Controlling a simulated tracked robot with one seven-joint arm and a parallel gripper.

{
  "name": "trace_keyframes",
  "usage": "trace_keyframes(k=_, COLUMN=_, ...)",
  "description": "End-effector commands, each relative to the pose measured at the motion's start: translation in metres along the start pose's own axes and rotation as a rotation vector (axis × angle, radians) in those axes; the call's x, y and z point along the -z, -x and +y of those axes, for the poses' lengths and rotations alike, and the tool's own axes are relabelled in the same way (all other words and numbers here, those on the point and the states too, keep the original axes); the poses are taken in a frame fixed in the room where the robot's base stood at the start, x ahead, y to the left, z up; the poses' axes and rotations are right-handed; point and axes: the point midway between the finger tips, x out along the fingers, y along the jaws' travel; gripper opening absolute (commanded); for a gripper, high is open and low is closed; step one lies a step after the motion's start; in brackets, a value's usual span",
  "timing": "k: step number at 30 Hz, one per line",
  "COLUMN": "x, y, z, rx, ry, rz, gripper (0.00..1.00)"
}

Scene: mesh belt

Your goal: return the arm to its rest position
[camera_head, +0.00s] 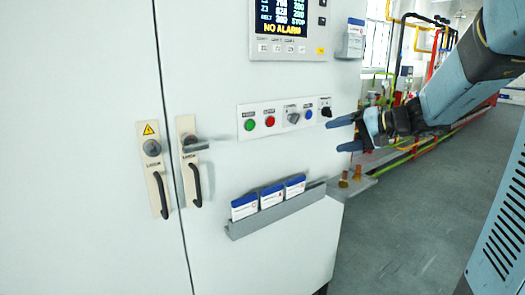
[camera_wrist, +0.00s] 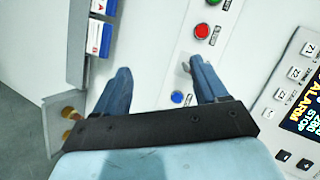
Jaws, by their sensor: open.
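My gripper (camera_head: 343,134) is at the right of the head view, at the end of my blue arm reaching in from the upper right. Its two blue fingers are apart, with nothing between them. They point left toward the cabinet's button panel (camera_head: 288,113). In the wrist view the open fingers (camera_wrist: 160,80) reach toward the cabinet front, with a blue button (camera_wrist: 177,97) and a red button (camera_wrist: 202,31) near the finger on the right. Whether a fingertip touches the panel, I cannot tell.
The white cabinet (camera_head: 90,230) fills the left, with two black door handles (camera_head: 195,185). A grey rack (camera_head: 275,211) holding cards juts out below the buttons. A display (camera_head: 286,24) reads "NO ALARM". Pipes (camera_head: 405,155) run behind my arm. Grey floor (camera_head: 400,240) at right is clear.

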Motion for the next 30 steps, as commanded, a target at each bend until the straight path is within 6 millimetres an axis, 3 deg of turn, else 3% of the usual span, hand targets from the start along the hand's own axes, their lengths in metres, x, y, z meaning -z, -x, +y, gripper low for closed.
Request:
trace_keyframes(k=1, x=-0.021, y=0.002, z=-0.007, rx=-0.038, ry=0.018, rz=-0.04, gripper=0.72)
trace_keyframes(k=6, x=-0.084, y=0.013, z=-0.01, rx=-0.205, ry=0.069, rz=-0.156, gripper=0.72)
trace_keyframes(k=15, x=-0.168, y=0.052, z=0.004, rx=-0.529, ry=0.205, rz=-0.242, gripper=0.72)
trace_keyframes(k=22, x=-0.205, y=0.092, z=0.021, rx=-0.766, ry=0.341, rz=-0.2, gripper=0.72)
trace_keyframes(k=30, x=-0.217, y=0.123, z=0.031, rx=-0.923, ry=0.452, rz=-0.118, gripper=0.72)
